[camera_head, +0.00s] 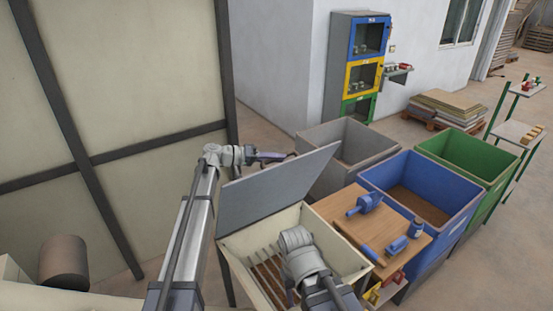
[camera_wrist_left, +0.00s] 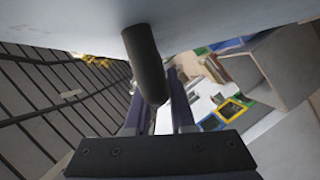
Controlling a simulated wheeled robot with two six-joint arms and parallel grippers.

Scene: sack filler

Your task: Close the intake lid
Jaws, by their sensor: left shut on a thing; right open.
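The intake lid (camera_head: 275,185) is a flat grey panel standing raised, tilted up from the cream intake bin (camera_head: 236,246). My left gripper (camera_head: 275,157) is at the lid's upper edge, on its far side. In the left wrist view its two fingers are closed around a dark rounded handle (camera_wrist_left: 146,62) that sticks out from the pale lid face (camera_wrist_left: 70,22). My right arm reaches over the bin's open top, with slats and brown material showing below. My right gripper (camera_head: 291,293) is mostly hidden by its own wrist.
A wooden-topped table (camera_head: 395,232) with blue tools stands right of the bin. Grey (camera_head: 322,180), blue (camera_head: 430,245) and green (camera_head: 487,175) containers stand behind and beside it. A panelled wall with dark beams (camera_head: 110,110) is at left, close to my left arm.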

